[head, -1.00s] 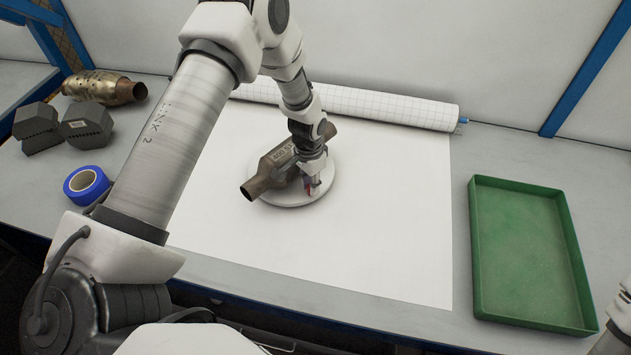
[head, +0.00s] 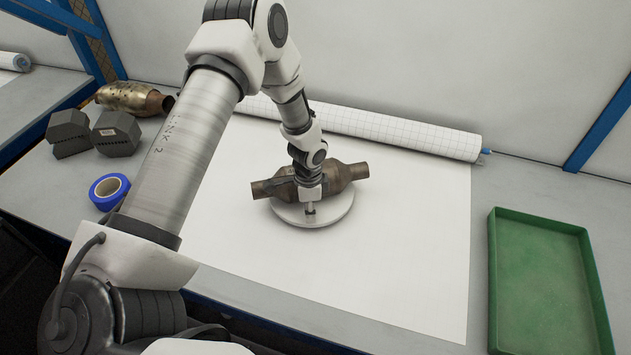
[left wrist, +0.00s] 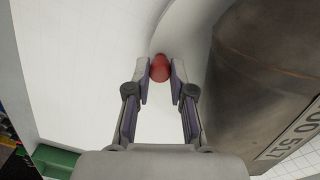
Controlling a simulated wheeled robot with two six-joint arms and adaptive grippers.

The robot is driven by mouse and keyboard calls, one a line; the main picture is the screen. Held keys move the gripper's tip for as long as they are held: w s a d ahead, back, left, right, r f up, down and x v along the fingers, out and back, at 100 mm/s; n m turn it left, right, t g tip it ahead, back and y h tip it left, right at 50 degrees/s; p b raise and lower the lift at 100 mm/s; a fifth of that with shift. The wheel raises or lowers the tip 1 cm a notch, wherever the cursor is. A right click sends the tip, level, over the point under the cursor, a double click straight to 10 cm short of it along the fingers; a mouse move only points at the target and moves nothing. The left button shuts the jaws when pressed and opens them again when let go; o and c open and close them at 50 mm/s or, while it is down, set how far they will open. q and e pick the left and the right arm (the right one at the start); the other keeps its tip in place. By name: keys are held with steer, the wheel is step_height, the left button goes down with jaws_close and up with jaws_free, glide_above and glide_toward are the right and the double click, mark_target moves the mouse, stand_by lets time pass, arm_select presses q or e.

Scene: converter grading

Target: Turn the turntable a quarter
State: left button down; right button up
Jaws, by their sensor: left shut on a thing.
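The round white turntable (head: 335,214) stands on the white paper in the middle of the bench. A brown metal converter (head: 342,174) lies across it, its narrow pipe end pointing left. My left gripper (head: 309,208) reaches down at the turntable's near side, in front of the converter. In the left wrist view my left gripper (left wrist: 160,72) is shut on a small red knob (left wrist: 160,67) at the turntable's rim. The converter (left wrist: 265,80) fills the right of that view, with a printed label. The knob is hidden in the head view. My right gripper is not in view.
A green tray (head: 494,285) stands at the right. A paper roll (head: 400,135) lies along the back. Blue tape (head: 109,191), dark grey blocks (head: 115,134) and another converter (head: 135,98) are at the left. The paper right of the turntable is clear.

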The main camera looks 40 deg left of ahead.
mark_target(295, 217)
arm_select(q)
steer(key=shift+s+a+r+m+p, duration=0.15)
steer(key=shift+s+a+m, duration=0.1)
steer(key=shift+a+m, duration=0.3)
steer(key=shift+s+a+f+m+p, duration=0.1)
steer(key=shift+s+a+m+p, duration=0.1)
steer(key=shift+a+m, duration=0.35)
steer(key=shift+s+a+m, duration=0.25)
steer(key=shift+a+m, duration=0.5)
steer(key=shift+m, duration=0.25)
steer(key=shift+a, duration=0.1)
steer(key=c, duration=1.3)
jaws_free()
steer(key=shift+s, duration=0.1)
steer(key=r, duration=1.2)
steer(key=shift+w, duration=0.2)
